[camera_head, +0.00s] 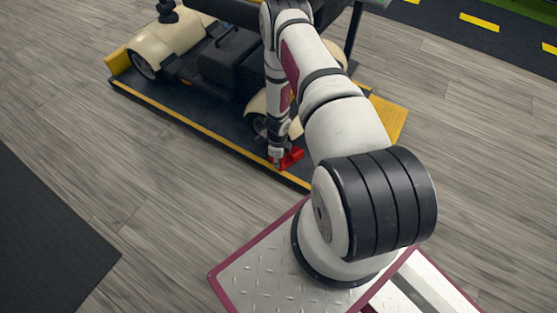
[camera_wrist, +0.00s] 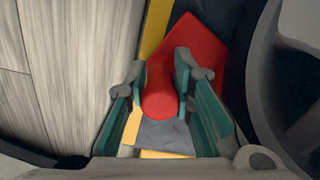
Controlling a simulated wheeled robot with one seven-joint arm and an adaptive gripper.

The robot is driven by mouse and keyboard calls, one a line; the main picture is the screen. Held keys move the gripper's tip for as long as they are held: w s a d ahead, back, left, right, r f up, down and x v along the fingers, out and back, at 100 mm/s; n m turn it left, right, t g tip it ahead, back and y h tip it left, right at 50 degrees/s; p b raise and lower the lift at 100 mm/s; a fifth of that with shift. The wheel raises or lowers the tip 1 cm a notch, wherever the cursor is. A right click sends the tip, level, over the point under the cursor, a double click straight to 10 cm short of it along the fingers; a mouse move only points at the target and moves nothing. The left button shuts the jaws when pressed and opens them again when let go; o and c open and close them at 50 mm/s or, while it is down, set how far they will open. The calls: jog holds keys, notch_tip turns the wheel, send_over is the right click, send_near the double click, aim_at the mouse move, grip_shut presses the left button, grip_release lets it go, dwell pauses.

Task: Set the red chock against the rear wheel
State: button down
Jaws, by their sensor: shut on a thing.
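The red chock (camera_head: 292,158) is at the yellow-edged side of the dark platform, close to a wheel (camera_head: 260,126) of the cream scooter (camera_head: 172,42). In the wrist view the red chock (camera_wrist: 206,58) has a rounded grip part between the fingers and a wedge part beyond them. My gripper (camera_head: 277,160) points down and is shut on the chock's grip part; its green-padded fingers show in the wrist view (camera_wrist: 164,75). A dark tyre (camera_wrist: 240,60) stands just right of the chock there. Whether chock and tyre touch, I cannot tell. My arm hides part of the scooter.
The platform has a yellow edge strip (camera_head: 190,121) and a yellow ramp end (camera_head: 390,118) at right. Grey plank floor (camera_head: 160,200) lies open in front. A dark mat (camera_head: 45,235) lies at left. A road strip with yellow dashes (camera_head: 480,22) runs at the top right.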

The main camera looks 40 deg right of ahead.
jog(key=shift+w+a+r+b, duration=0.1)
jog(key=shift+w+b, duration=0.3)
jog(key=shift+w, duration=0.8)
dwell(0.6)
jog(key=c, duration=1.3)
grip_release()
jog(key=shift+s, duration=0.15)
